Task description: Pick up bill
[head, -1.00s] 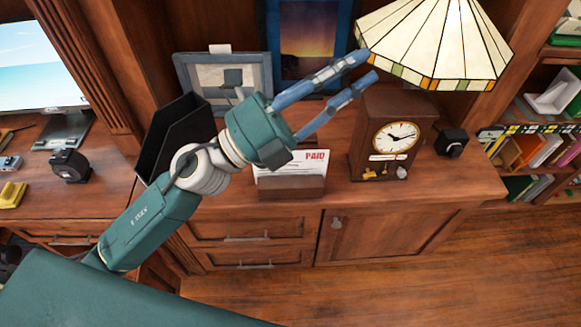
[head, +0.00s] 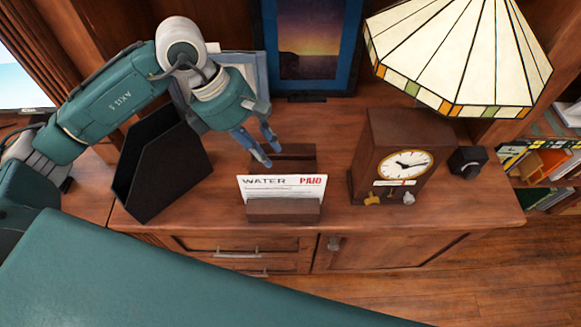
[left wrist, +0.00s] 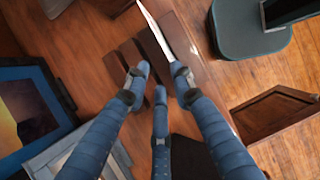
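The bill (head: 282,187) is a white paper marked "WATER" and "PAID" in red. It stands upright in a dark wooden letter holder (head: 284,211) on the cabinet top. In the left wrist view the bill (left wrist: 154,30) shows nearly edge-on as a thin white strip, beside the brown slats of the holder (left wrist: 180,38). My left gripper (head: 269,148) is above and behind the bill, pointing down, its blue fingers apart and empty. In the left wrist view the fingertips (left wrist: 160,77) are spread near the strip's lower end. My right gripper is not in view.
A black magazine file (head: 160,170) stands left of the holder. A wooden clock (head: 390,160) and a stained-glass lamp (head: 460,55) are at the right. Picture frames (head: 308,40) stand behind. The cabinet top between holder and clock is clear.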

